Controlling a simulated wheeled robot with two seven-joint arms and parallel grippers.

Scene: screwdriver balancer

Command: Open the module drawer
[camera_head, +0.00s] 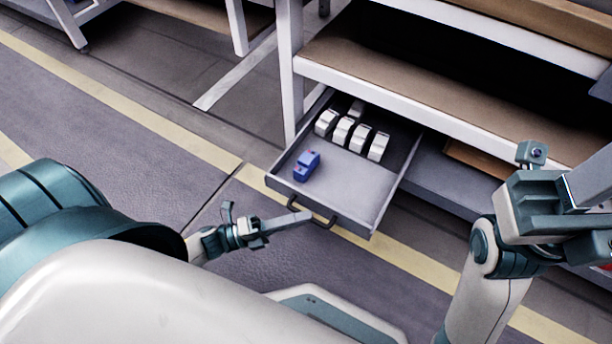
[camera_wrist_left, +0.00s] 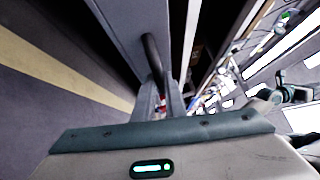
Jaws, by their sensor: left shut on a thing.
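The module drawer (camera_head: 340,190) is a grey tray that stands pulled out from under the workbench in the head view. Its dark bar handle (camera_head: 325,221) is on the front panel. My left gripper (camera_head: 303,216) is at the handle, shut on it; the finger tips partly hide the bar. In the left wrist view the handle (camera_wrist_left: 152,52) runs down between the fingers of my left gripper (camera_wrist_left: 160,95). A blue module (camera_head: 307,166) and several white modules (camera_head: 343,130) lie inside the drawer. My right gripper (camera_head: 590,185) is at the right edge, its fingertips unclear.
The workbench (camera_head: 400,85) has a brown shelf above the drawer and a white leg (camera_head: 287,75) at its left. Yellow lines (camera_head: 130,103) mark the grey floor. The floor left of the drawer is clear.

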